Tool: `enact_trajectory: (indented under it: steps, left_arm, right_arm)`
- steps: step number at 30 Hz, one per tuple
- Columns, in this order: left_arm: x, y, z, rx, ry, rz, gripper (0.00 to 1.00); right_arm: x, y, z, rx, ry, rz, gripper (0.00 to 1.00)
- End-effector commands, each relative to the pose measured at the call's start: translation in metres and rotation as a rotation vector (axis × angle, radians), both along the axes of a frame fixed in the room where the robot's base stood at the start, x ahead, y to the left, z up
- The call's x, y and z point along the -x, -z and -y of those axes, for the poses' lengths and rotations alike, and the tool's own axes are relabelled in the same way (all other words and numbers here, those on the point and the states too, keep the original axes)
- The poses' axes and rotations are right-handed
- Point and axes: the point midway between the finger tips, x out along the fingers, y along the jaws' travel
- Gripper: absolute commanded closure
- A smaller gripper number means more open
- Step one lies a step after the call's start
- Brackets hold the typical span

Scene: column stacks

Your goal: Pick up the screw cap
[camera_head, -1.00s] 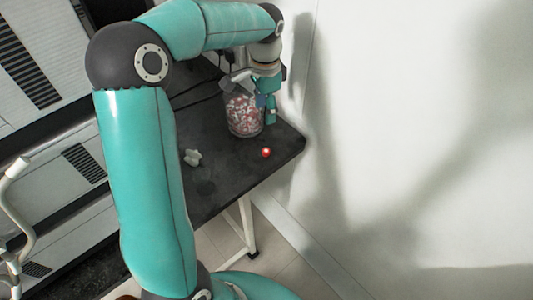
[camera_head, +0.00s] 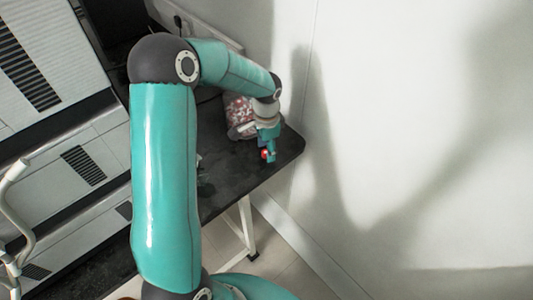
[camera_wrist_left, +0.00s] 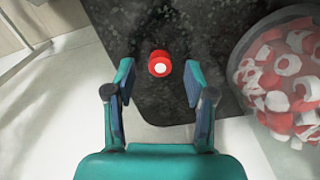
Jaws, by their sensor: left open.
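The screw cap (camera_wrist_left: 160,64) is small and red with a white centre. In the left wrist view it lies alone on the black table, ahead of and between the fingertips of my open left gripper (camera_wrist_left: 159,82). The fingers do not visibly touch it. In the head view the cap (camera_head: 265,154) shows close by my left gripper (camera_head: 268,152), which points down over the table corner and partly hides it. My right gripper is in neither view.
A clear jar (camera_wrist_left: 279,84) full of red and white caps stands close to the right of the fingers in the wrist view; it also shows in the head view (camera_head: 238,112). The black table (camera_head: 238,178) ends near the cap, with a white wall (camera_head: 400,120) beyond.

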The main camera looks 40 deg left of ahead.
Motion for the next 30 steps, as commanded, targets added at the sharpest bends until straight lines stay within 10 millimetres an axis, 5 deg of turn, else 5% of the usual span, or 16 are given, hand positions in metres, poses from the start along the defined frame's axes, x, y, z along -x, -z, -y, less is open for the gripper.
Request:
enact_trajectory:
  steps: [10, 18, 30]
  left_arm:
    - [0.0, 0.0106, -0.0004, 0.0, -0.002, 0.001, 0.46]
    - [0.0001, 0.0103, -0.0004, 0.0, -0.002, 0.001, 0.85]
    - [-0.0001, 0.0091, -0.0005, 0.0, -0.002, 0.001, 0.86]
  right_arm:
    - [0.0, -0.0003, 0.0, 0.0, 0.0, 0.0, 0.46]
    - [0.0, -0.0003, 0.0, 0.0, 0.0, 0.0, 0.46]
    - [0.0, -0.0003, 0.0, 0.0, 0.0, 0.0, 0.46]
